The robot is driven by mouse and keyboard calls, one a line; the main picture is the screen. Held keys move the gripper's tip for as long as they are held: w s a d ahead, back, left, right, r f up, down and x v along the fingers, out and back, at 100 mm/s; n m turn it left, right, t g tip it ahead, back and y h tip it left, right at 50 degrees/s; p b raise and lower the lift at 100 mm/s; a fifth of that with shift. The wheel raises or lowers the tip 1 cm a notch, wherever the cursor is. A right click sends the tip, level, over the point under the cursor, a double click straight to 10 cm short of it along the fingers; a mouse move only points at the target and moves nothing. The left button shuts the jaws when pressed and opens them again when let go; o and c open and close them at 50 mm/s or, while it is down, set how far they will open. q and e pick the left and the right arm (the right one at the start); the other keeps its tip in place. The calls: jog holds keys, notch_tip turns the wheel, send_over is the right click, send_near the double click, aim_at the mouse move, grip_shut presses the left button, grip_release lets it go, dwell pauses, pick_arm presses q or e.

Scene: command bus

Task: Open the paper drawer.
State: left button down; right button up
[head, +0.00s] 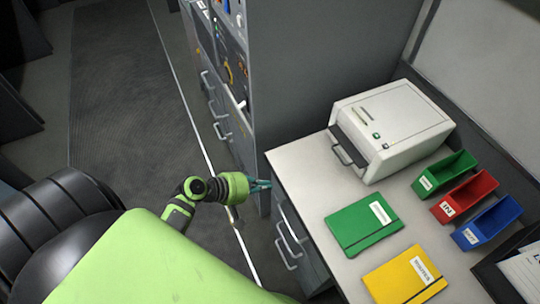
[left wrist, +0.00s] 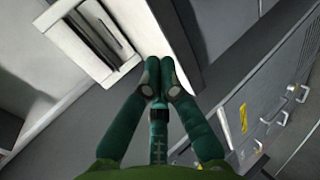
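The white printer (head: 395,122) stands on the counter, right of centre in the head view. Its paper drawer has a dark front (head: 352,147) with a pull handle (head: 341,154) facing left, and looks closed. In the left wrist view the printer (left wrist: 78,48) is at the upper left, tilted, with the dark drawer front (left wrist: 98,30) showing. My left gripper (head: 264,184) is near the counter's back left corner, left of the drawer and apart from it. In the left wrist view its fingertips (left wrist: 160,72) are together with nothing between them. My right gripper is out of view.
A tall grey cabinet (head: 300,70) stands behind the gripper. Green (head: 362,224) and yellow (head: 405,276) notebooks lie on the counter (head: 305,165). Green (head: 444,173), red (head: 465,196) and blue (head: 487,221) bins stand right. Drawer handles (head: 288,244) stick out below the counter.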

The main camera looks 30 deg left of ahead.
pick_arm(q)
jog(key=shift+s+a, duration=0.75)
jog(key=shift+s, duration=0.35)
jog(key=shift+s+a, duration=0.75)
jog(key=shift+s, duration=0.35)
jog(key=c, duration=1.5)
grip_release()
jog(key=shift+r, duration=0.1)
jog(key=r+p, duration=0.2)
jog(key=s+a+r+p, duration=0.1)
jog(key=r+p, duration=0.1)
jog(key=s+r+p, duration=0.1)
jog(key=r+p, duration=0.1)
jog(key=shift+s+a+r, duration=0.25)
jog(key=shift+a+r, duration=0.05)
jog(key=shift+r, duration=0.1)
